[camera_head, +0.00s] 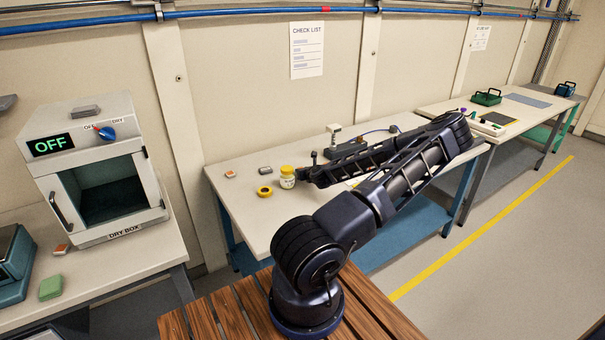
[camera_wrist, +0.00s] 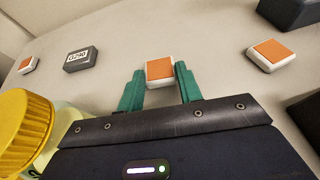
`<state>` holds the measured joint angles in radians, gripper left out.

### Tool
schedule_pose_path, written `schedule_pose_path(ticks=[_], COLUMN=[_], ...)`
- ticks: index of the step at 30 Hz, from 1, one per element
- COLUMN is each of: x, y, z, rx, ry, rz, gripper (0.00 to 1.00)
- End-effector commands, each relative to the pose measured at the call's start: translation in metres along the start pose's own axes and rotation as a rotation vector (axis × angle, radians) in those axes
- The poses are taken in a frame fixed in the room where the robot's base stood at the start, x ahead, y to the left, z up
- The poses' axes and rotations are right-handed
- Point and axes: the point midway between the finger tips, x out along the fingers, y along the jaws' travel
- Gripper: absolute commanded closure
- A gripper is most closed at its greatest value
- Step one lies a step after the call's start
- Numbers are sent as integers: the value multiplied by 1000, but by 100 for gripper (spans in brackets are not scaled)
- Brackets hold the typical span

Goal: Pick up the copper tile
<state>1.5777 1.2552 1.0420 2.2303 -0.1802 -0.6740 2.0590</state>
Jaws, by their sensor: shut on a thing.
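A copper tile (camera_wrist: 160,72), a small white block with an orange-copper top, sits between the green fingertips of my gripper (camera_wrist: 160,84) in the wrist view. The fingers are shut on its left and right sides. Whether it touches the table or hangs just above it, I cannot tell. Two similar tiles lie apart on the table, one at the far left (camera_wrist: 27,65) and one at the right (camera_wrist: 267,55). In the head view, the far-left one appears as a small tile (camera_head: 230,174). My arm hides the held tile there.
A yellow-capped jar (camera_head: 287,177) stands close to my gripper's left side. A yellow roll (camera_head: 265,191) and a grey labelled block (camera_wrist: 80,58) lie nearby. Dark equipment (camera_head: 345,149) stands behind my arm. A dry box (camera_head: 98,170) with its display reading OFF stands on the left bench.

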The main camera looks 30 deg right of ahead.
Motion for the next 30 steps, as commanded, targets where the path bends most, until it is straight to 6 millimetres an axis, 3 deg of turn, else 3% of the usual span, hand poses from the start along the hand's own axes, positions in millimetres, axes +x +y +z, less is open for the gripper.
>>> schedule_pose_path(ticks=[5, 18, 24, 30], x=[-12, -54, -66, -72], y=[0, 0, 0, 0], z=[30, 130, 160, 174], rx=[-3, -4, -2, -1], ry=[-2, -1, -1, -1], rz=[-1, -2, -1, 0], gripper=[86, 86, 86, 86])
